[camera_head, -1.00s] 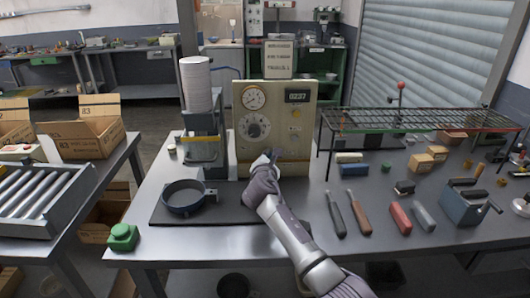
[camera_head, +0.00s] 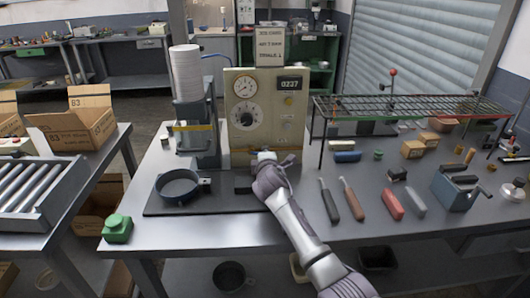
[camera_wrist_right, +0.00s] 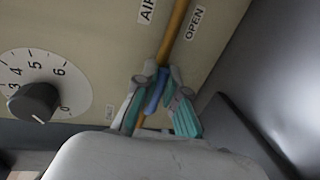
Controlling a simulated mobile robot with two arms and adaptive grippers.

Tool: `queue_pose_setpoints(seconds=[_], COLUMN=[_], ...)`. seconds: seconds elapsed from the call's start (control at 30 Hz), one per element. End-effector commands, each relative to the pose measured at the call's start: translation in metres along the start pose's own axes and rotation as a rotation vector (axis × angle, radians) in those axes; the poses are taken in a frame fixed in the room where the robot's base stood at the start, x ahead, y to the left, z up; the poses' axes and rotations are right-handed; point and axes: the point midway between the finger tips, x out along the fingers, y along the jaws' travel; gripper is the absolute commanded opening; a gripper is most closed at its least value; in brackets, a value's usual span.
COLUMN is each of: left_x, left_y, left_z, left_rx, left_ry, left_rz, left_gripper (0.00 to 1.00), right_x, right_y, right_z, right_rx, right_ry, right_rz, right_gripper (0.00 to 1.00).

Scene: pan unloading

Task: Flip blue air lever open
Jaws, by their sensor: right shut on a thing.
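The beige control panel (camera_head: 267,118) stands on the workbench in the head view. In the right wrist view its face shows an orange pipe (camera_wrist_right: 175,40) running between the labels AIR (camera_wrist_right: 147,10) and OPEN (camera_wrist_right: 194,22). The blue air lever (camera_wrist_right: 155,92) lies along this pipe. My right gripper (camera_wrist_right: 158,88) is shut on the lever, with one teal-and-grey finger on each side. In the head view my right gripper (camera_head: 265,157) is at the panel's lower front and its wrist hides the lever. My left gripper is not in view.
A black round dial knob (camera_wrist_right: 35,102) is left of the lever. A round dark pan (camera_head: 180,187) sits on a black mat left of my arm. A wire rack (camera_head: 415,106) and several hand tools, including a red-handled one (camera_head: 391,204), are to the right.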

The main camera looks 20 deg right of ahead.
Motion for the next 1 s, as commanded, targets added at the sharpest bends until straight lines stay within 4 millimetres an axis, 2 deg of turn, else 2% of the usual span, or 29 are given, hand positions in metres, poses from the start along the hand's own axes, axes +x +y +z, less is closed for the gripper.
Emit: queue_pose_setpoints(seconds=[0.63,0.67,0.8,1.0], left_x=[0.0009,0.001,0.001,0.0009], left_y=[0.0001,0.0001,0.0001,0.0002], left_z=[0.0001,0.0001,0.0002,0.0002], left_rx=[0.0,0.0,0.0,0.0], left_ry=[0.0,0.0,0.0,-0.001], left_rz=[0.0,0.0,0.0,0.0], left_gripper=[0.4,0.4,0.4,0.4], right_x=[0.0003,0.0003,0.0003,0.0003], right_y=[-0.0041,-0.0041,-0.0037,-0.0028], right_z=[-0.0002,-0.0002,-0.0003,-0.0002], right_rx=[0.046,0.046,0.046,0.045], right_ry=[0.009,0.009,0.009,0.009], right_rz=[-0.004,-0.004,-0.003,-0.002], right_gripper=[0.0,0.15,0.35,0.35])
